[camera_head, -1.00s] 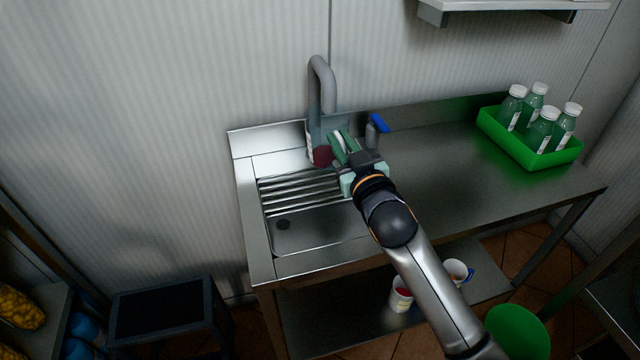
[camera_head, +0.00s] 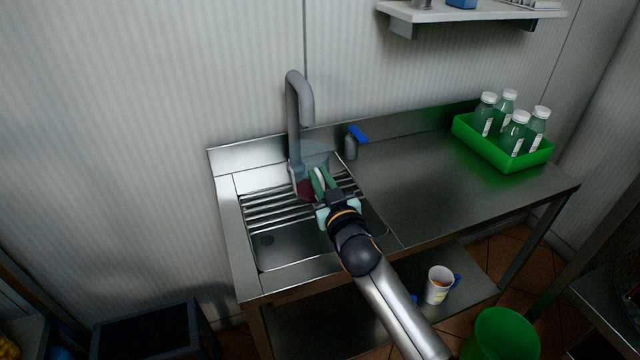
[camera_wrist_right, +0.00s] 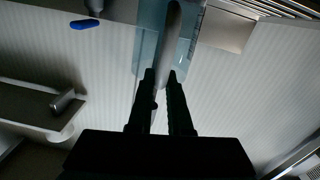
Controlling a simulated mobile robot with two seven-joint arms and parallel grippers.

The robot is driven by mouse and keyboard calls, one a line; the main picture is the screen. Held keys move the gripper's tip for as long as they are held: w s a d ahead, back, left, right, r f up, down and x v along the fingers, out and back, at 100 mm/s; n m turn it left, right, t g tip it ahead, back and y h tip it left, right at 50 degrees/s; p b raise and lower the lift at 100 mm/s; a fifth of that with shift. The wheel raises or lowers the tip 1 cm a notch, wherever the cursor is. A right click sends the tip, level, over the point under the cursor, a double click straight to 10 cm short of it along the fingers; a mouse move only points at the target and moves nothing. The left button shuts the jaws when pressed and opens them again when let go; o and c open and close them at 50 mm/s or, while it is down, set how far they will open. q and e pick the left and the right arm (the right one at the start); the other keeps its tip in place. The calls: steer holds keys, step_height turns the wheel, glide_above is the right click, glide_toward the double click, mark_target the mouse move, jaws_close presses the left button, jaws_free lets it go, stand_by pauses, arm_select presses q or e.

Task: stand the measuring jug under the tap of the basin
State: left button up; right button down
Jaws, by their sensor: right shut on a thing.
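The measuring jug (camera_head: 315,156) is clear and bluish, with a dark red patch low on its side. It looks roughly upright, below the spout of the grey tap (camera_head: 292,115), over the bars across the basin (camera_head: 290,250). I cannot tell whether its base touches the bars. My right gripper (camera_head: 322,190) is shut on the jug's handle at its front right side. In the right wrist view, the black fingers (camera_wrist_right: 160,95) close on the pale handle (camera_wrist_right: 171,50), with the clear jug wall behind. My arm hides part of the basin. My left gripper is not in view.
A blue-topped grey fitting (camera_head: 352,145) stands just right of the jug. A green tray (camera_head: 500,150) of bottles sits at the counter's far right. The counter between is clear. A wall shelf (camera_head: 470,15) is above. A mug (camera_head: 438,285) stands on the lower shelf.

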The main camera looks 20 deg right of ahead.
steer(key=shift+f, duration=0.55)
steer(key=c, duration=0.8)
jaws_free()
steer(key=shift+c, duration=0.2)
steer(key=shift+s, duration=0.15)
steer(key=s, duration=1.1)
steer(key=shift+s, duration=0.4)
